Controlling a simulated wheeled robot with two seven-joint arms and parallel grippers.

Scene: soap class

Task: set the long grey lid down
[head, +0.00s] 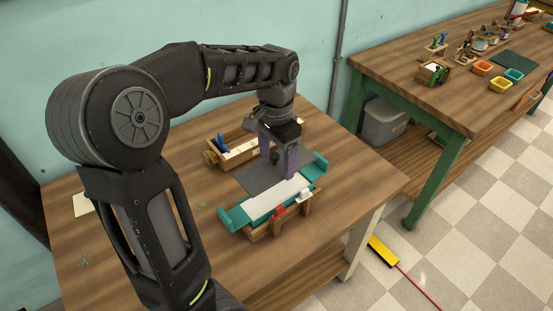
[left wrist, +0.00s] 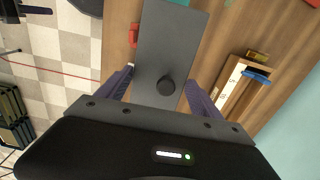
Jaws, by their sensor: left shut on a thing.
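The long grey lid (head: 258,178) is a flat dark plate with a round black knob. In the left wrist view the lid (left wrist: 168,45) runs away from my left gripper (left wrist: 160,80), whose purple fingers stand at its two long sides, with the knob between them. In the head view my left gripper (head: 278,163) is shut on the lid, just behind a teal mould (head: 235,218) with a long white top (head: 270,198). In the wrist view the lid hides most of the mould. I cannot tell the gap below the lid. My right gripper is not in view.
A wooden tray (head: 212,157) with a blue-handled item stands behind the lid. A red piece (head: 280,212) sits at the mould's front side. The table's left part is mostly clear. A second bench (head: 440,85) stands at the right, with a yellow floor brush (head: 382,251) between.

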